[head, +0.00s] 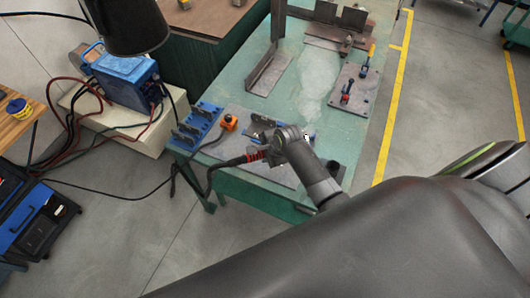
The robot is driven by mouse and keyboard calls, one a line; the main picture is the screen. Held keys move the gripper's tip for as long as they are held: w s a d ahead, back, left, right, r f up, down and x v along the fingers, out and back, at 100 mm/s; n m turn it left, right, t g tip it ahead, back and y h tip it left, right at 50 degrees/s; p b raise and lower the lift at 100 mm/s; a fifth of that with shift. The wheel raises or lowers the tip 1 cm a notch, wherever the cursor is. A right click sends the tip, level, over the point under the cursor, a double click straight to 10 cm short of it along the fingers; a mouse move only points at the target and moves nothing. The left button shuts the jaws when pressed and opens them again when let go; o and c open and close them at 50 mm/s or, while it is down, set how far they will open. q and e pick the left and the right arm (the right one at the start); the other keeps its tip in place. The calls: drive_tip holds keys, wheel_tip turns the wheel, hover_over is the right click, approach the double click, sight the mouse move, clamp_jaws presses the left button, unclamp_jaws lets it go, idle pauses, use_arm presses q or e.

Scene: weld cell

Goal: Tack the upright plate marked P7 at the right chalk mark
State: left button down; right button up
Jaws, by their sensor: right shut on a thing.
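My right gripper (279,148) is over the near end of the green bench, seen from above. It is shut on what looks like the red-and-black handle of a welding torch (255,156), whose black cable runs off to the left. The wrist hides most of the grip and the torch tip. Small dark upright plates (353,17) stand at the bench's far end. No P7 marking or chalk mark can be read at this size, so I cannot tell which plate is P7. My left gripper is not in view.
A blue welding machine (125,82) stands left. A dark hood (125,25) hangs at upper left. The bench middle is clear.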

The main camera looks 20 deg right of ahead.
sight(259, 156)
drive_tip(key=shift+r, duration=0.1)
drive_tip(key=a+r, duration=0.1)
drive_tip(key=s+r, duration=0.1)
drive_tip(key=s+a+r+p, duration=0.1)
drive_tip(key=shift+s+a+r, duration=0.1)
drive_tip(key=shift+a+r, duration=0.25)
drive_tip(key=shift+r, duration=3)
